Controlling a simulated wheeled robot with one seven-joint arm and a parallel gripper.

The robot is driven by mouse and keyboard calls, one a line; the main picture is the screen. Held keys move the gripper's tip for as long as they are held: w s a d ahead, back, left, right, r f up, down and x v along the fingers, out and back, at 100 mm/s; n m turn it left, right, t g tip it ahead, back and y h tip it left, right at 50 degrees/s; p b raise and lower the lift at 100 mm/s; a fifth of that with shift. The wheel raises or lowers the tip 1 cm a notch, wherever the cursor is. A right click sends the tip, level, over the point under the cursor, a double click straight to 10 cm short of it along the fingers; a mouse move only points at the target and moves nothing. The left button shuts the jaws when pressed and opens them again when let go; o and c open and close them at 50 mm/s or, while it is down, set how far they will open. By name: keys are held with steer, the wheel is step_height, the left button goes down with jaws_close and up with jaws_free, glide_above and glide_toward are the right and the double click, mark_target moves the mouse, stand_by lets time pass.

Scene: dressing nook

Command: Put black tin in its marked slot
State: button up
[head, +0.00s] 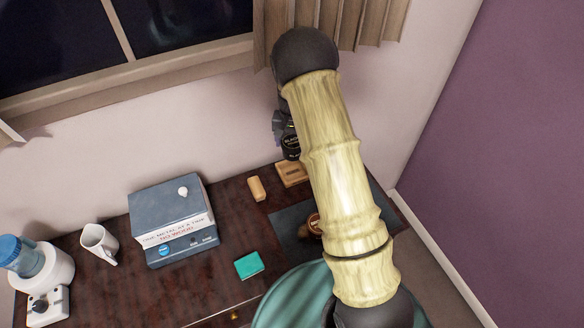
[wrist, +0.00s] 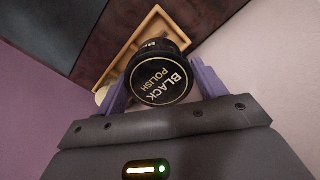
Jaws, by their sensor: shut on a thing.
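The black tin (head: 291,146) is held in my gripper (head: 281,125), above the back edge of the dark wooden desk. In the wrist view the tin (wrist: 160,76) shows its round lid with "BLACK POLISH" facing the camera, between the two purple fingers of my gripper (wrist: 161,83). A small wooden tray (head: 290,179) sits on the desk just below the tin. In the wrist view the tray (wrist: 112,57) lies behind the tin, which covers part of it. A slot marking cannot be made out.
A wooden block (head: 256,188) lies left of the tray. A dark mat (head: 287,222) and a partly hidden brown round item (head: 314,225) lie in front. The wall is close behind.

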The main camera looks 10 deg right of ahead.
mark_target(292, 155)
step_height(292, 155, down, 6)
steer(key=shift+w+r+p, duration=0.1)
steer(key=shift+r+p, duration=0.15)
steer(key=shift+p, duration=0.25)
steer(key=shift+d+f, duration=0.1)
steer(key=shift+f, duration=0.2)
steer(key=shift+f, duration=0.2)
steer(key=f, duration=0.3)
steer(key=shift+a+f+p, duration=0.2)
steer(key=shift+a+p, duration=0.05)
steer(key=shift+p, duration=0.15)
steer(key=shift+r, duration=0.1)
steer(key=shift+d, duration=0.1)
